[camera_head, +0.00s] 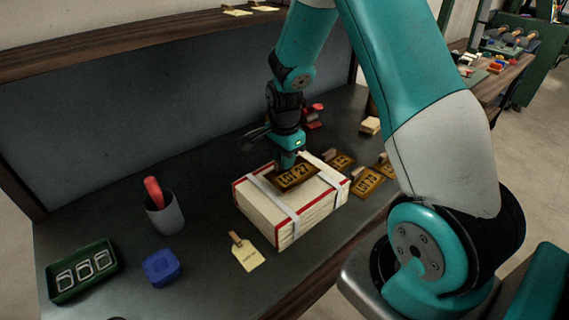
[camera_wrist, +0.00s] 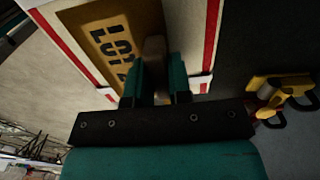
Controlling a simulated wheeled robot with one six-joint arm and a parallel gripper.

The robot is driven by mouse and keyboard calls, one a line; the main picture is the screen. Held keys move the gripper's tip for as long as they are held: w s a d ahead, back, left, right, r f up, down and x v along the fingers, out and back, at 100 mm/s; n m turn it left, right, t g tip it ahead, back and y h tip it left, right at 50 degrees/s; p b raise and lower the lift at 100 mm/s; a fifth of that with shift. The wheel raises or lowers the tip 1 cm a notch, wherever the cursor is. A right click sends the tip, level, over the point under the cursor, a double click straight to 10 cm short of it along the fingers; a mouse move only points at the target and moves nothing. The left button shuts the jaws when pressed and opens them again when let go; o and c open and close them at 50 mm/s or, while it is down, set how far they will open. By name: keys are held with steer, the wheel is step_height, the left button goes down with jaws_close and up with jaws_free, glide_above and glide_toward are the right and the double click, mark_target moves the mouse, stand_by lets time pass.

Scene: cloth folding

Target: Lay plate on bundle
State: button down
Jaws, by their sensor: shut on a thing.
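A brown-gold plate (camera_head: 293,177) marked "LOT 27" is over the top of the bundle (camera_head: 270,212), between its two pale straps. The bundle is a cream folded stack with red edges on the dark bench. My gripper (camera_head: 287,160) points down and is shut on the plate's wooden grip. In the wrist view, my gripper's fingers (camera_wrist: 160,82) close around the grip at the edge of the plate (camera_wrist: 112,35), with the bundle (camera_wrist: 188,40) beneath. The plate looks roughly flat; I cannot tell whether it rests on the cloth or hovers slightly.
Several other marked plates, one at the right (camera_head: 368,182), lie beside the bundle. A cream tag (camera_head: 246,256) lies in front. A grey cup (camera_head: 165,217), blue block (camera_head: 161,267) and green tray (camera_head: 55,293) stand left. The back panel (camera_head: 150,110) bounds the bench.

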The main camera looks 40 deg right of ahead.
steer(key=shift+f, duration=1.15)
steer(key=shift+f, duration=0.15)
steer(key=c, duration=1.1)
jaws_free()
steer(key=shift+o, duration=0.2)
